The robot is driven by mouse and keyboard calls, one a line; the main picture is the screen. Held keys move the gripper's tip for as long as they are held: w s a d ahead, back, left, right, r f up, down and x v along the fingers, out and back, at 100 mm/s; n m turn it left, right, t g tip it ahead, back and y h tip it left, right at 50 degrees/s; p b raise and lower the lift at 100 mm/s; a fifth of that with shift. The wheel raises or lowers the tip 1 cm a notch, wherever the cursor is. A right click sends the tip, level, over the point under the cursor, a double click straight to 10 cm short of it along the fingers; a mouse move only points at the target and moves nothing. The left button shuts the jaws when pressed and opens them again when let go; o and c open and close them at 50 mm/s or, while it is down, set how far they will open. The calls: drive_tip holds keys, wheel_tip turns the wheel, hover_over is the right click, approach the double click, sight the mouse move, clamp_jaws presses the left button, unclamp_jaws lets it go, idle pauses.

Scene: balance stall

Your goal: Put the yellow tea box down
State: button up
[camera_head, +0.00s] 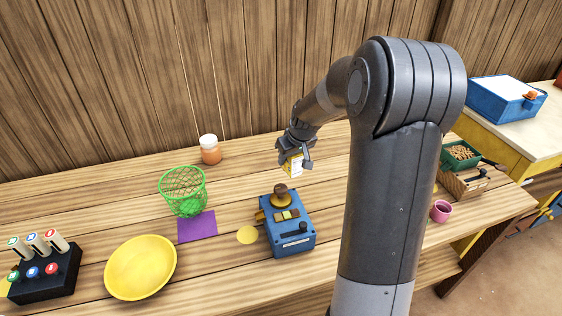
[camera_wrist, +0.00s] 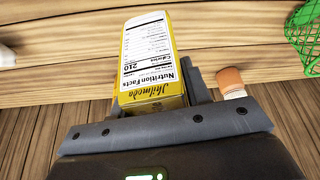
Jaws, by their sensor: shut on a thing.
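The yellow tea box (camera_head: 293,164) is a small box with a white nutrition label. My gripper (camera_head: 296,155) is shut on it and holds it above the wooden counter, behind the blue scale (camera_head: 288,233). In the wrist view the tea box (camera_wrist: 150,62) sits between the fingers of my gripper (camera_wrist: 165,105), its label side facing the camera. The fingers partly hide the box in the head view. I cannot tell how high its lower end is above the counter.
A green mesh basket (camera_head: 183,187), an orange jar (camera_head: 210,150), a purple mat (camera_head: 197,227), a yellow disc (camera_head: 247,235), a yellow plate (camera_head: 140,268) and a black rack (camera_head: 47,275) stand left. A pink cup (camera_head: 441,211) and green tray (camera_head: 459,160) are right. The back counter between jar and gripper looks clear.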

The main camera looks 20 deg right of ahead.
drive_tip(key=s+d+m+h, duration=0.1)
drive_tip(key=s+d+m, duration=0.15)
drive_tip(key=d, duration=1.75)
drive_tip(key=w+a+f, duration=0.4)
drive_tip(key=w+a, duration=0.1)
drive_tip(key=w+a+f, duration=0.2)
drive_tip(key=w, duration=0.1)
drive_tip(key=shift+w+a+f, duration=0.1)
drive_tip(key=shift+a+f, duration=0.15)
drive_tip(key=shift+f, duration=2)
drive_tip(key=o, duration=1)
drive_tip(key=shift+f, duration=0.15)
